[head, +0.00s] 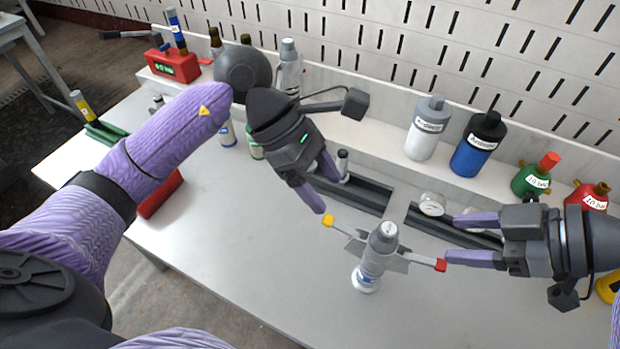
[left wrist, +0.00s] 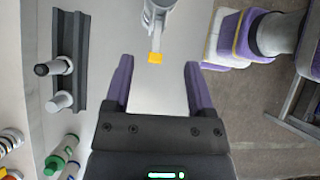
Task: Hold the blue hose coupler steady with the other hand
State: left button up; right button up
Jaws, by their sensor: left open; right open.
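No plainly blue hose coupler shows. A silver-grey cylinder fitting (head: 374,258) with a small blue label stands upright on the table in the head view. Flat arms stick out on both sides, one with a yellow tip (head: 328,220), the other with a red tip (head: 440,265). My left gripper (head: 329,196) is open and empty, just above and beside the yellow tip. In the left wrist view the yellow tip (left wrist: 155,57) lies between the spread fingertips, with nothing gripped. My right gripper (head: 449,238) is open, its lower finger close to the red tip; I cannot tell whether they touch.
A dark channel rail (head: 357,194) runs behind the fitting. A white bottle (head: 427,128), a blue bottle (head: 478,145), green (head: 533,176) and red (head: 587,196) containers stand along the back. A red box (head: 160,195) sits left. The front table is clear.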

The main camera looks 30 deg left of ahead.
aim_at(328, 219)
pick_arm(q)
jog(key=f+y, duration=0.1)
jog(key=f, duration=0.2)
jog(key=d+f+y, duration=0.1)
jog(key=f, duration=0.2)
jog(key=d+f+y, duration=0.1)
jog(key=f, duration=0.2)
jog(key=shift+s+d+f+m, duration=0.15)
jog(key=shift+f+m, duration=0.15)
jog(key=shift+f, duration=0.1)
grip_shut()
dwell(0.8)
dwell(0.4)
